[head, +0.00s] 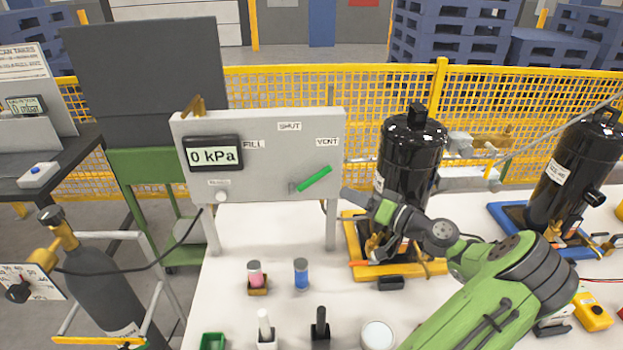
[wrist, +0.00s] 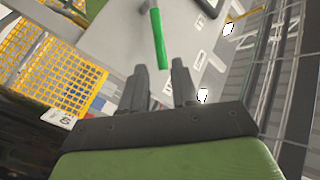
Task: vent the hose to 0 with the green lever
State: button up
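The green lever (head: 314,179) is on the front of a grey panel (head: 262,185). It slants up to the right from its pivot, its free end below the VENT label (head: 327,141). The panel's display (head: 212,155) reads 0 kPa. My gripper (head: 351,195) is just right of the panel, near the lever's free end. In the wrist view the lever (wrist: 158,38) lies ahead of the fingertips (wrist: 160,68), not between them. The fingers are apart with nothing between them. I see no contact with the lever.
FILL (head: 254,144) and SHUT (head: 289,126) labels are also on the panel. A black compressor (head: 410,150) on a yellow tray (head: 390,270) stands close behind my gripper. Small bottles stand on the white table (head: 225,290) below the panel. A gas cylinder (head: 108,290) stands left.

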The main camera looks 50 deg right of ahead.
aim_at(315, 178)
jog(key=w, duration=1.2)
jog(key=shift+d, duration=0.25)
jog(key=shift+s, duration=0.1)
grip_shut()
